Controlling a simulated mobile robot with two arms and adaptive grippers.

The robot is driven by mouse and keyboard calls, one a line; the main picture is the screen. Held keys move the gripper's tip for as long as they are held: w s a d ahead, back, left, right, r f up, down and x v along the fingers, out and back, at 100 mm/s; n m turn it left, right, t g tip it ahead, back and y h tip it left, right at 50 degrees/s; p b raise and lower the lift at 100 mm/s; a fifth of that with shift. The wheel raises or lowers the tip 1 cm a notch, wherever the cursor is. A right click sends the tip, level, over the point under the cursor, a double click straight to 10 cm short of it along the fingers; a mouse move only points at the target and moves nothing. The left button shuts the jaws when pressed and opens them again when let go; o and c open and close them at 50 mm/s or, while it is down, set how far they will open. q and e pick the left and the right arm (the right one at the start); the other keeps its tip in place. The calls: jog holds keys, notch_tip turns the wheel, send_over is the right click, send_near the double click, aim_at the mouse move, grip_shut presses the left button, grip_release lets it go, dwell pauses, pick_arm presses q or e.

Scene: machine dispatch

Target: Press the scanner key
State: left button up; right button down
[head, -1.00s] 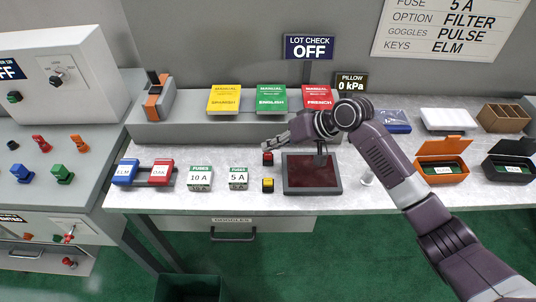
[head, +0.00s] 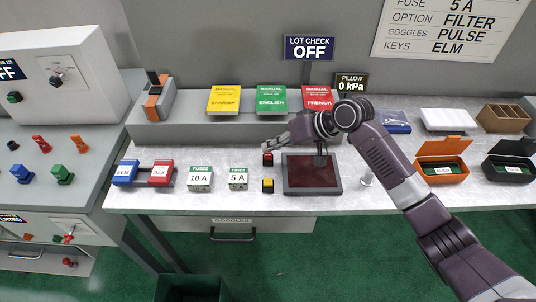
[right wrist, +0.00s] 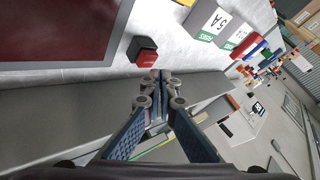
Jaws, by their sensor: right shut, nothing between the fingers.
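The scanner is a flat dark-framed pad with a dark red plate (head: 312,172) on the bench; the plate also shows in the right wrist view (right wrist: 60,28). Beside its left edge are a red key (head: 268,160) and, nearer the front, a yellow key (head: 267,186). The red key on its black base also shows in the right wrist view (right wrist: 143,48). My right gripper (head: 268,144) is shut and empty, just behind the red key and apparently above bench level. Its fingertips (right wrist: 157,76) appear close to the red key, without visible contact. My left gripper is out of view.
Fuse boxes marked 10 A (head: 200,178) and 5 A (head: 238,178) stand left of the keys. The raised shelf (head: 190,130) behind holds yellow, green and red manuals. A LOT CHECK sign (head: 308,47) reads OFF. Orange (head: 442,174) and black bins stand at right.

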aim_at(270, 155)
jog(key=shift+f, duration=0.4)
jog(key=shift+f, duration=0.6)
dwell(0.8)
jog(key=shift+r, duration=0.1)
jog(key=shift+r+p, duration=0.9)
jog(key=shift+p, duration=0.1)
jog(key=shift+r, duration=0.1)
notch_tip(270, 155, up, 5)
jog(key=p, duration=0.5)
